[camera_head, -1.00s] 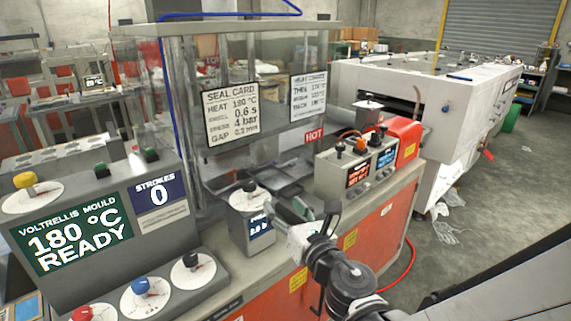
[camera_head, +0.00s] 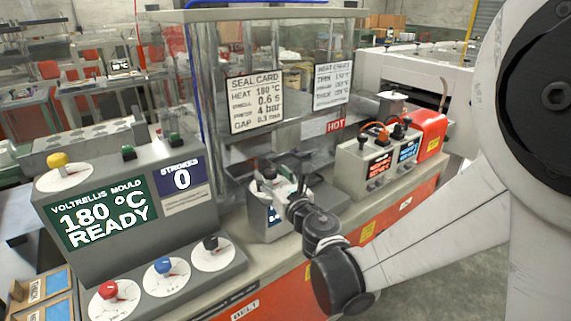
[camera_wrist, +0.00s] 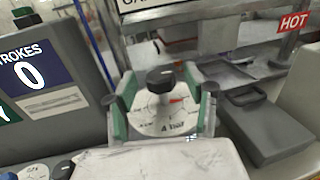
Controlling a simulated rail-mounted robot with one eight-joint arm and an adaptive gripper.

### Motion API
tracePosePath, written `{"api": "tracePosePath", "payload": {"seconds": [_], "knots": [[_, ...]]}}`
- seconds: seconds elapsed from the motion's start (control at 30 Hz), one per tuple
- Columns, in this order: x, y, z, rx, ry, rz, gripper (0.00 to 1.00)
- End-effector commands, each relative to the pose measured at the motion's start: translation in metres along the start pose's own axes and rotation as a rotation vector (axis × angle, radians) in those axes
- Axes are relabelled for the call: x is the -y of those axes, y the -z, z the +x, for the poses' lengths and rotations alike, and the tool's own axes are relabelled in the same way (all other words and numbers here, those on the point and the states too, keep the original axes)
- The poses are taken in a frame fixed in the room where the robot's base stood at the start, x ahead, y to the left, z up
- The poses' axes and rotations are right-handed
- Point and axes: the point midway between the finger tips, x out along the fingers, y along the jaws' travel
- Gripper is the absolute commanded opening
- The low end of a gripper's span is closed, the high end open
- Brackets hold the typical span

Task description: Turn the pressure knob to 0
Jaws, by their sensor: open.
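The pressure knob (camera_wrist: 160,79) is a black cap on a round white dial (camera_wrist: 150,118) with a red pointer and small lettering that seems to read "bar". The dial tops a small grey box (camera_head: 268,232) with a dark display, partly hidden by my arm in the head view. My gripper (camera_wrist: 160,72) is open, its green-padded fingers on either side of the knob in the wrist view. Gaps show between the cap and both fingers, so I see no contact. The gripper also shows over the box in the head view (camera_head: 285,180). The display's value is not readable.
The mould panel (camera_head: 110,215), with several coloured knobs, stands to the left. Behind is a clear-walled enclosure with a seal card (camera_head: 256,101) and a HOT sign (camera_head: 335,125). A grey control box (camera_head: 375,160) with black knobs stands to the right. A grey block (camera_wrist: 265,125) lies beside the gripper.

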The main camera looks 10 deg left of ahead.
Motion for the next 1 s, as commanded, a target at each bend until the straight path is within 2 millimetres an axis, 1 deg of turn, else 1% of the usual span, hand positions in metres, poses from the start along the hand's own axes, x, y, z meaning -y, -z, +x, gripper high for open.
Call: {"api": "tracePosePath", "payload": {"seconds": [0.03, 0.1, 0.2, 0.5, 0.87, 1.0], "knots": [[0.000, 0.000, 0.006, 0.000, 0.000, 0.000, 0.48], [0.000, 0.000, 0.011, 0.000, 0.000, 0.000, 0.48], [0.000, 0.000, 0.016, 0.000, 0.000, 0.000, 0.48], [0.000, 0.000, 0.017, 0.000, 0.000, 0.000, 0.48], [0.000, 0.000, 0.017, 0.000, 0.000, 0.000, 0.00], [0.000, 0.000, 0.017, 0.000, -0.003, 0.000, 0.00]]}}
